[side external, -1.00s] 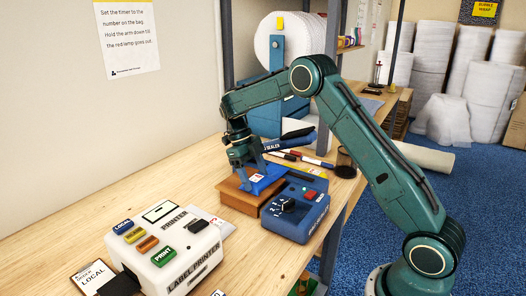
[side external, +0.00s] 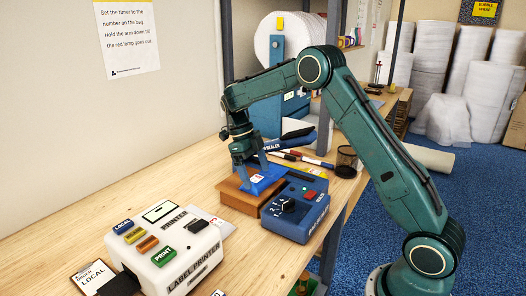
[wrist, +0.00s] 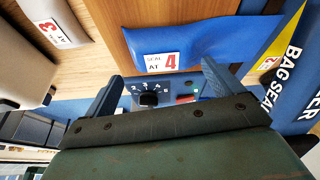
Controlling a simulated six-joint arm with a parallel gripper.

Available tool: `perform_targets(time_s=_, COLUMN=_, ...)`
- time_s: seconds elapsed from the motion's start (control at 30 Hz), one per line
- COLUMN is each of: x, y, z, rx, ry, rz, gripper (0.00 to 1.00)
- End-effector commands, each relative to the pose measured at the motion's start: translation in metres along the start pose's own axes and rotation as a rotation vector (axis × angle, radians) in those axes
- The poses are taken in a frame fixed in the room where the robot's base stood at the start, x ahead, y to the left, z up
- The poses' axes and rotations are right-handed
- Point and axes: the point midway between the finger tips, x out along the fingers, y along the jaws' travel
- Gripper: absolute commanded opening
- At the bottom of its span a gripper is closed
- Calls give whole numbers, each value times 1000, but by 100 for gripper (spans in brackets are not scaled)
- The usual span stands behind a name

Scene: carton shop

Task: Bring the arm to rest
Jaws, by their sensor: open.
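My gripper (side external: 262,160) hangs over the wooden block and the blue bag, with its jaws apart. In the wrist view its two fingers (wrist: 160,84) are spread, with nothing between them but the sealer's dial panel beyond. The blue bag (side external: 262,183) lies on the wooden block (side external: 238,196); its label reads "SEAL AT 4" in the wrist view (wrist: 200,42). The blue bag sealer (side external: 292,222) has a black dial (side external: 285,205) and a red button or lamp (side external: 309,195). I cannot tell whether the fingers touch the bag.
A white label printer (side external: 165,250) stands at the front left, beside a card marked LOCAL (side external: 93,275). Pens (side external: 315,162) and a dark mesh cup (side external: 346,160) lie behind the sealer. A shelf post (side external: 330,90) stands close behind my arm.

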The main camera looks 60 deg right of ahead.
Motion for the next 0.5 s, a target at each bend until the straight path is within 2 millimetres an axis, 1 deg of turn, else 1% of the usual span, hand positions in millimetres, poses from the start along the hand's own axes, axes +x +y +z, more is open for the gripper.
perform_targets(time_s=0.03, x=-8, y=3, z=-6, rx=-47, ry=-15, rz=-8, gripper=92)
perform_targets(time_s=0.17, x=-26, y=12, z=-21, rx=-209, ry=-54, rz=-35, gripper=92)
perform_targets(time_s=0.3, x=-46, y=23, z=-43, rx=-419, ry=-99, rz=-77, gripper=92)
perform_targets(time_s=0.5, x=-69, y=41, z=-76, rx=-722, ry=-154, rz=-152, gripper=92)
